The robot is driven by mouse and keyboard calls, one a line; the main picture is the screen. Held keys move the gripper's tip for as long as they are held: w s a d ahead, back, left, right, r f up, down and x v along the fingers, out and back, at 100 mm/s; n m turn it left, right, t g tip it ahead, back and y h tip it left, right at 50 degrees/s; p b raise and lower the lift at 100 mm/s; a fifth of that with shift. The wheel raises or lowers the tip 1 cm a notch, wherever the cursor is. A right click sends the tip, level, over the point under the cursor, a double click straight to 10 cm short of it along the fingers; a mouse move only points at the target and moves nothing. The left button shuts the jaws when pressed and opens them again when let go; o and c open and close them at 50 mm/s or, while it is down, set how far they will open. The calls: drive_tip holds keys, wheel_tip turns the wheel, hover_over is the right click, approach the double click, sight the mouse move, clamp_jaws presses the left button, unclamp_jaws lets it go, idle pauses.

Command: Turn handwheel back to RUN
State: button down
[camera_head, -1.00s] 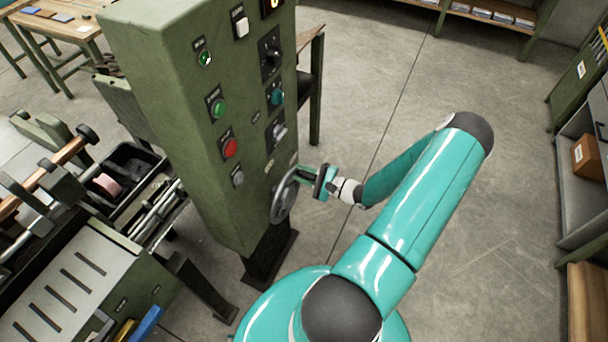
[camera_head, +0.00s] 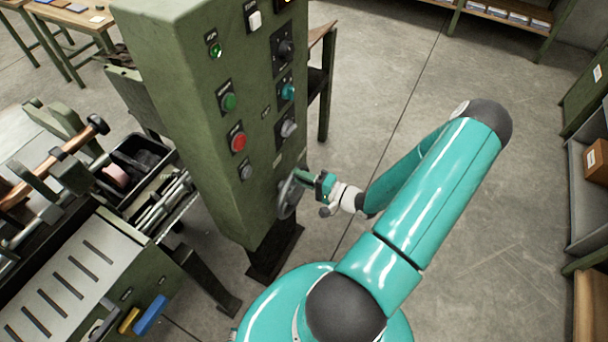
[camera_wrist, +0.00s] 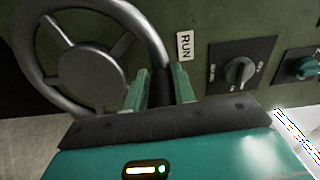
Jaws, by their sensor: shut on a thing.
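The grey metal handwheel (camera_head: 287,198) is on the lower side of the green control cabinet. In the wrist view the handwheel (camera_wrist: 92,62) fills the upper left, with its hub and several spokes in sight. My gripper (camera_head: 314,180) is at the wheel's right side. In the wrist view my gripper (camera_wrist: 160,88) has its green fingers on the wheel's rim at the lower right, shut on it. A white RUN label (camera_wrist: 185,46) is on the panel just right of the rim. The rim between the fingers is partly hidden.
The green cabinet (camera_head: 190,120) carries a green button (camera_head: 229,102), a red button (camera_head: 239,142) and several knobs. A grey rotary knob (camera_wrist: 240,72) is right of the RUN label. A cluttered bench (camera_head: 75,260) stands at left. Floor right of my arm is clear.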

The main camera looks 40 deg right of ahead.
drive_tip(key=shift+a+r, duration=0.25)
drive_tip(key=shift+a, duration=0.05)
drive_tip(key=c, duration=1.4)
unclamp_jaws()
drive_tip(key=shift+s, duration=0.1)
drive_tip(key=shift+o, duration=0.8)
drive_tip(key=shift+f, duration=0.1)
drive_tip(key=v, duration=1.3)
drive_tip(key=shift+s+d, duration=0.2)
drive_tip(key=shift+s, duration=0.15)
drive_tip(key=shift+f, duration=0.1)
